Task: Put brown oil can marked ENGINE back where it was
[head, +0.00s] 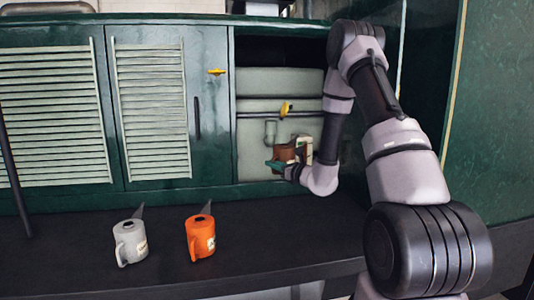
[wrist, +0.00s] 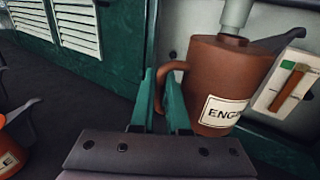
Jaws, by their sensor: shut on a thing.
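The brown oil can (wrist: 217,72) has a cream label reading "ENGI", the rest cut off. In the wrist view it stands nearly upright in front of a pale wall, with its spout to the right. My gripper (wrist: 163,95) has its green fingers on either side of the can's handle, shut on it. In the head view the brown can (head: 285,154) is inside the open cabinet bay at low height, partly hidden by my gripper (head: 283,166). I cannot tell whether the can's base touches the surface below.
A grey can (head: 131,242) and an orange can (head: 201,237) stand on the dark ledge (head: 80,268). A yellow valve handle (head: 286,108) and grey pipes are above the brown can. Louvred doors (head: 152,112) are left of the bay.

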